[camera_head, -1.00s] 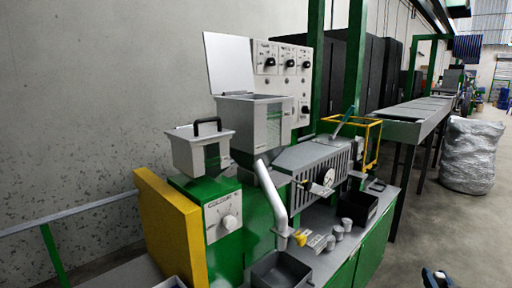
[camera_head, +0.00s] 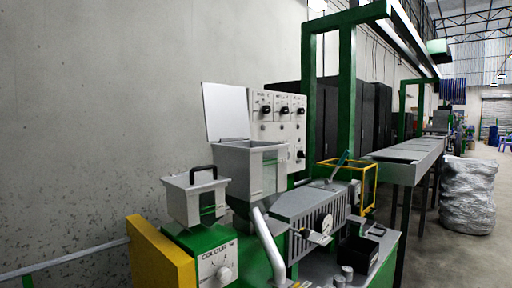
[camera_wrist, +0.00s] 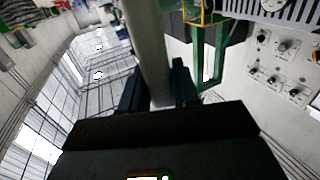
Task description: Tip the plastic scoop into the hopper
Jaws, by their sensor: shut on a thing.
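The hopper (camera_head: 238,164) is a grey square bin with a clear pane on top of the green machine in the head view. Its flat lid (camera_head: 225,111) stands raised at the back, so the top is open; its inside is hidden. My gripper (camera_wrist: 156,82) shows only in the wrist view, with dark fingers shut on a long light-grey bar. I take this bar for the handle of the plastic scoop (camera_wrist: 147,40). It runs out past the top edge of the view, so the scoop's bowl and contents are hidden. The hopper is not clearly seen in the wrist view.
A smaller grey bin (camera_head: 194,200) with a black handle stands left of the hopper, above a yellow panel (camera_head: 158,258). A control panel (camera_head: 277,125) with knobs rises behind it. A yellow frame (camera_head: 368,185), green posts and a long conveyor (camera_head: 415,160) lie to the right.

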